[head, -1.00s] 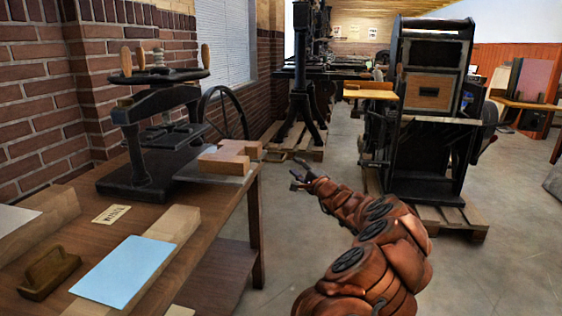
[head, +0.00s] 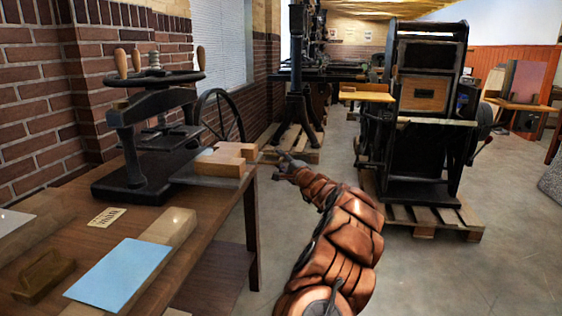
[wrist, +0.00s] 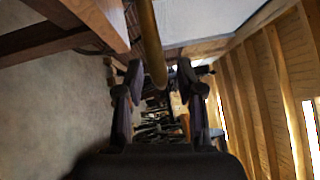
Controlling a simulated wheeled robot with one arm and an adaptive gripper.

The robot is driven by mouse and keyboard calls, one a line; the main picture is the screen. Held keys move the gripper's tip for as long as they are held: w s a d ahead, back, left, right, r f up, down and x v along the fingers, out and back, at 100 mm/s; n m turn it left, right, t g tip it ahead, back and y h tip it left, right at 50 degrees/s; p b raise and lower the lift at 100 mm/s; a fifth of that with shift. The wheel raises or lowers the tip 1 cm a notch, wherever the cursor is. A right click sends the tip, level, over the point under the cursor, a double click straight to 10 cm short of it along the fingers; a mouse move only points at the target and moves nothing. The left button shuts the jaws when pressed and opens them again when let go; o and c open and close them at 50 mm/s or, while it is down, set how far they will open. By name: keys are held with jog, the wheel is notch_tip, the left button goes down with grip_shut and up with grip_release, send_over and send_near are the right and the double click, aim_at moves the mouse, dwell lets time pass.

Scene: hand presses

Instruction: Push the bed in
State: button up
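The hand press (head: 150,125), black with a handwheel on top, stands on the wooden table at the left. Its bed (head: 215,180), a flat grey plate, sticks out to the right of the frame. Pale wooden blocks (head: 225,162) lie on it. My gripper (head: 283,158) is just right of the bed's outer end, beyond the table edge; contact cannot be told. In the wrist view its dark fingers (wrist: 158,92) are spread apart. A brown rod-like piece (wrist: 152,45) reaches from the top towards the gap between them; what it belongs to is unclear.
A light blue sheet (head: 118,274) lies on a board at the table's front, near a small label (head: 106,217) and a wooden tool (head: 46,275). A large black press (head: 425,120) stands on a pallet to the right. The floor (head: 430,280) at the front right is clear.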

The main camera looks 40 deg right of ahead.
jog(key=shift+c, duration=0.4)
grip_shut()
